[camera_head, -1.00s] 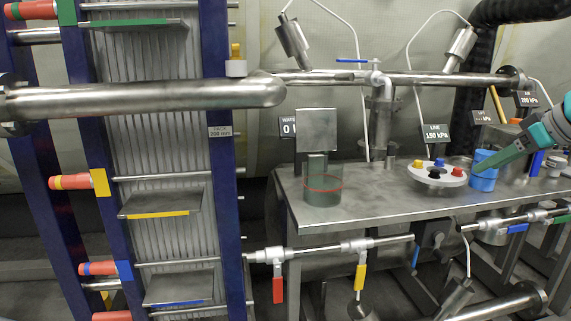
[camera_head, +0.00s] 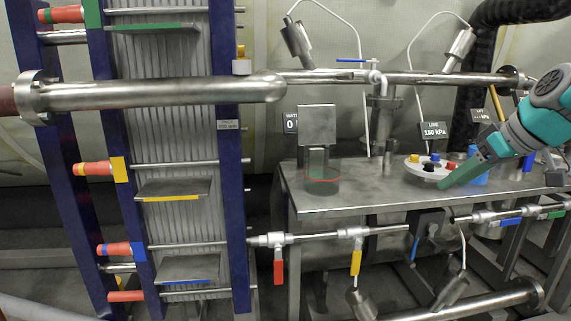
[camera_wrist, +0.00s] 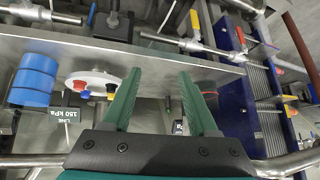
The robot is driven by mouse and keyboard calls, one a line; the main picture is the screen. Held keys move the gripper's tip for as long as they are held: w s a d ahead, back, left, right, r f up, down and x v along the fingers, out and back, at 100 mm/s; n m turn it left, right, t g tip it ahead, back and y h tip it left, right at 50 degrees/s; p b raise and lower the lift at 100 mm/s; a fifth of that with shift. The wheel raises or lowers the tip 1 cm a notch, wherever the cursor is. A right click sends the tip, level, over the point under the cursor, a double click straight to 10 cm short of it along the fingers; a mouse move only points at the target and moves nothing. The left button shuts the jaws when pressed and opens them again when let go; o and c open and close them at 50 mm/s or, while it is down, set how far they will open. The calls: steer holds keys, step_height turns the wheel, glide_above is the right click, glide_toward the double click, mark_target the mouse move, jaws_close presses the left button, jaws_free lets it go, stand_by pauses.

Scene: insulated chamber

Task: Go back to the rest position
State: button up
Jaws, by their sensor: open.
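My gripper (camera_head: 447,184) reaches in from the right in the head view, low over the right part of the steel bench (camera_head: 388,197). In the wrist view my gripper (camera_wrist: 157,98) shows two green fingers spread wide apart with nothing between them. A white round plate with coloured knobs (camera_head: 412,166) sits just left of the fingers in the head view. It also shows in the wrist view (camera_wrist: 77,87). A blue cylinder (camera_head: 480,180) is partly hidden behind my arm; in the wrist view stacked blue cylinders (camera_wrist: 35,72) stand at the left.
A clear vessel with a red ring (camera_head: 322,186) stands on the bench's left part. A steel pipe (camera_head: 150,94) crosses above. A blue-framed plate rack (camera_head: 228,200) stands at left. Red (camera_head: 279,272) and yellow (camera_head: 356,262) valve handles hang below the bench. Bare bench top lies in the middle.

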steer(key=s+a+f+g, duration=0.2)
steer(key=s+a+f, duration=0.35)
steer(key=a, duration=0.35)
steer(key=s+a+f+g, duration=0.2)
steer(key=s+a+f, duration=0.35)
steer(key=a, duration=0.25)
steer(key=s+a+f+m+g+h, duration=0.1)
steer(key=s+f+m+g+h, duration=0.2)
steer(key=s+f, duration=1.5)
steer(key=shift+s+a+m+g+h, duration=0.35)
steer(key=shift+s+m+g, duration=0.35)
steer(key=shift+s, duration=0.5)
steer(key=shift+c, duration=0.2)
